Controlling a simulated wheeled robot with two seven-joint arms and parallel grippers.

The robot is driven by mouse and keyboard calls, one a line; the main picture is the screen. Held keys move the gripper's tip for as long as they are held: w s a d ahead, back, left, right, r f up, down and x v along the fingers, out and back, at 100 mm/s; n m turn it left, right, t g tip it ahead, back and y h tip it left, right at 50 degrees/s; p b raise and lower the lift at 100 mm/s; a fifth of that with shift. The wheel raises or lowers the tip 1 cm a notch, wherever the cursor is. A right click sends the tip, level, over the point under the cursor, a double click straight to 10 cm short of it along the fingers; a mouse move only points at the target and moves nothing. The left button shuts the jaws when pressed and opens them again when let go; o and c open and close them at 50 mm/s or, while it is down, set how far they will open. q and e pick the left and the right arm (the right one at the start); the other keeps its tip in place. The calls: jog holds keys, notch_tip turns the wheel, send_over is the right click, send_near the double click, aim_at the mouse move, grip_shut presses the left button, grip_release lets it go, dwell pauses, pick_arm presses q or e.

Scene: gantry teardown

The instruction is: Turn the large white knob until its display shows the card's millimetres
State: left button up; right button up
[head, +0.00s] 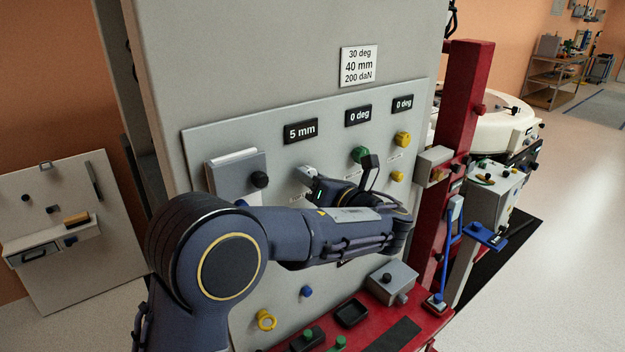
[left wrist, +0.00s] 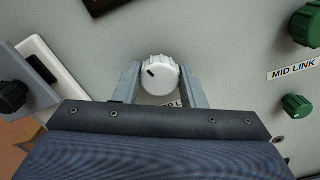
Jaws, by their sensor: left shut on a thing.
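The large white knob (left wrist: 160,75) sits between the two fingers of my left gripper (left wrist: 160,84) in the left wrist view, with a dark pointer mark towards its upper left. In the head view the knob (head: 308,174) shows only partly behind my left gripper (head: 312,183). The gripper is shut on the knob. The display (head: 301,131) above it reads 5 mm. The white card (head: 359,66) higher on the panel reads 30 deg, 40 mm and 200 daN. My right gripper is not seen.
Right of the white knob are a green knob (head: 360,154) and a yellow knob (head: 402,139), under displays reading 0 deg. A grey box with a black knob (head: 259,180) is on the left. A red post (head: 464,110) stands right of the panel, and a red bench (head: 325,335) lies below.

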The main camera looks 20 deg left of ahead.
pick_arm(q)
jog(key=shift+s+f+n+b, duration=0.1)
jog(key=shift+f+n+b, duration=0.05)
jog(key=shift+n+b, duration=5.9)
jog(key=shift+f+n+b, duration=0.1)
jog(key=shift+n+b, duration=3.85)
jog(key=shift+n, duration=4.1)
jog(key=o, duration=1)
jog(key=shift+r, duration=0.1)
